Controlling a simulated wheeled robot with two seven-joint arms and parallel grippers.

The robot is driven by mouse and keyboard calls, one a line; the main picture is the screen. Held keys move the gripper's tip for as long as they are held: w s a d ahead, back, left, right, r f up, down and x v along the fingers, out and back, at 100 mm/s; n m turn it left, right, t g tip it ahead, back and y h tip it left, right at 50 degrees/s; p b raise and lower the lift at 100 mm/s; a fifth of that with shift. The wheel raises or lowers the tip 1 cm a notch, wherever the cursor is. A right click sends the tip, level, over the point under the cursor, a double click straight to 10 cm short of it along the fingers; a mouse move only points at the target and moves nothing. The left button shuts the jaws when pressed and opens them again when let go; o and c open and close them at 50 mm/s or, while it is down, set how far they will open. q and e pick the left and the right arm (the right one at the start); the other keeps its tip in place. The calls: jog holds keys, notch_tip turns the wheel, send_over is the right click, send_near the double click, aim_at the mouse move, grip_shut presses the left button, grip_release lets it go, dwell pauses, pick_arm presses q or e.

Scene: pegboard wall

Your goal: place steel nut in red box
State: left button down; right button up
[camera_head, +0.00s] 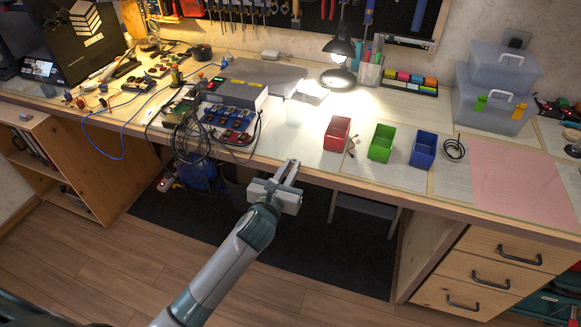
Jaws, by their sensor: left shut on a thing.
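My left gripper (291,168) is just in front of the bench's front edge, left of and nearer than the red box. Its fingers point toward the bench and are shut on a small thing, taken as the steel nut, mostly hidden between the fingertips. Small items (352,146) lie beside the red box, too small to make out. My right gripper is not in view.
A grey device (234,92) with cables is on the left. A lit lamp (339,62) stands behind. A pink mat (522,187) lies right.

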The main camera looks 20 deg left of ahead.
pick_arm(q)
jog(key=shift+f, duration=0.15)
jog(key=c, duration=1.8)
grip_release()
jog(key=shift+o, duration=0.2)
jog(key=shift+r, duration=0.25)
jog(key=s+r, duration=0.2)
jog(key=s, duration=0.9)
jog(key=shift+s+a, duration=0.25)
jog(key=shift+s, duration=0.15)
